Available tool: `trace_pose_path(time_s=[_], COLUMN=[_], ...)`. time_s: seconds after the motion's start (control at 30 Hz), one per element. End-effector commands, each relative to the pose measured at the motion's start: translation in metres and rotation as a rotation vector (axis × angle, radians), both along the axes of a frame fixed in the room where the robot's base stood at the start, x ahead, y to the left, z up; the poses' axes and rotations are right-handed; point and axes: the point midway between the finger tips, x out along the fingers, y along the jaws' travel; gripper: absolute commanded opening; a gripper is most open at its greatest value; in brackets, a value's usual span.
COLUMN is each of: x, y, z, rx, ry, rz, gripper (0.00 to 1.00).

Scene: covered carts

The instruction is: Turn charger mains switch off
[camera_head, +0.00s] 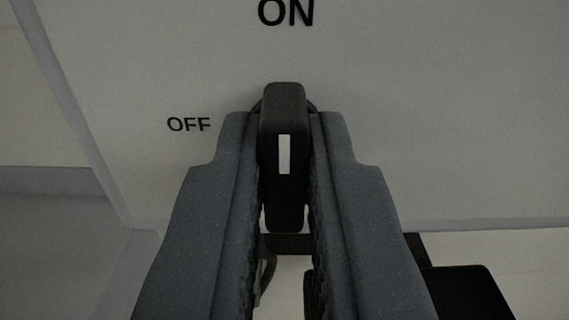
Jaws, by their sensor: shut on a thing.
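The charger mains switch (284,105) is a dark rotary handle on a light grey panel, in the middle of the head view. Its long grip stands upright in the picture, and a white mark (284,154) on it is also upright, in line with the ON label (286,13) above. The OFF label (189,124) is to the left of the handle. My gripper (284,135) is shut on the handle, one grey finger on each side. The fingers hide most of the round base behind the handle.
The light grey panel (430,110) is flat and clear to the right of the switch. Its left edge (75,110) and lower edge (480,226) show. Below it are a dark block (465,290) at the lower right and a pale surface.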

Motion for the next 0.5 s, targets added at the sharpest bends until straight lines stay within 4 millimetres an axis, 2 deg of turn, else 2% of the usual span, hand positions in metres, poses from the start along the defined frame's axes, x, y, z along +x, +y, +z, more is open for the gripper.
trace_pose_path(time_s=[0.27, 0.5], x=[-0.0002, -0.0003], y=[-0.0004, -0.0005], z=[-0.0018, -0.0041], rx=[-0.125, -0.332], ry=[0.0, 0.001], rz=[-0.002, -0.003], gripper=[0.0, 0.0])
